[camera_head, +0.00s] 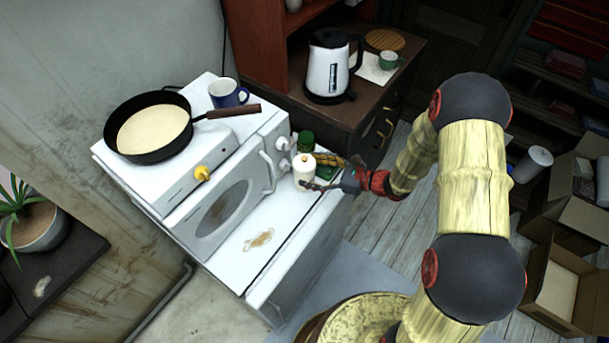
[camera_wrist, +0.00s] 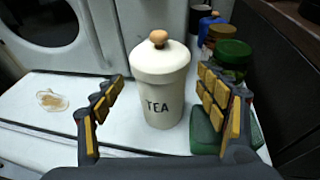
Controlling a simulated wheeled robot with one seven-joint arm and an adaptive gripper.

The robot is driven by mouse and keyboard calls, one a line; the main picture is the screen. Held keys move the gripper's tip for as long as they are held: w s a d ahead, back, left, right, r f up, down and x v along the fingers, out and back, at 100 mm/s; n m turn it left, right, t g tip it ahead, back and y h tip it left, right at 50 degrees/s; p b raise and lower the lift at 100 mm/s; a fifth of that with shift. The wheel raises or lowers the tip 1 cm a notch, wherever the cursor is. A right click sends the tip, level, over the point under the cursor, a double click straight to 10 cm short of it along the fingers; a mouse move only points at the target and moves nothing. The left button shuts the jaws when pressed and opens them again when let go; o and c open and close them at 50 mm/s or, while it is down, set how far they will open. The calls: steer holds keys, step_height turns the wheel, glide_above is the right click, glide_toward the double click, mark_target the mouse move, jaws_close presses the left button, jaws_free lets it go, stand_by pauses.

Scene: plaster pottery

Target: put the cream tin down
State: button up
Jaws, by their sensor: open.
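The cream tin (camera_wrist: 160,88) is a round canister marked TEA with a domed lid and a wooden knob. It stands upright on the white counter top beside the white oven, and it also shows in the head view (camera_head: 303,173). My gripper (camera_wrist: 160,108) is open, with its yellow-padded fingers on either side of the tin and gaps between them and its sides in the wrist view. In the head view my gripper (camera_head: 330,180) is at the tin from the right. The tin's far side is hidden.
A jar with a green lid (camera_wrist: 231,58) and a green object (camera_wrist: 207,132) are close right of the tin. The white oven (camera_head: 225,195) is to its left, with a frying pan (camera_head: 150,128) and a blue mug (camera_head: 227,93) on top. Counter in front is clear, with a brown stain (camera_head: 258,240).

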steer(key=shift+x, duration=1.55)
steer(key=shift+w, duration=0.1)
steer(key=shift+c, duration=1.3)
steer(key=c, duration=1.1)
steer(key=shift+r, duration=0.1)
steer(key=shift+c, duration=0.4)
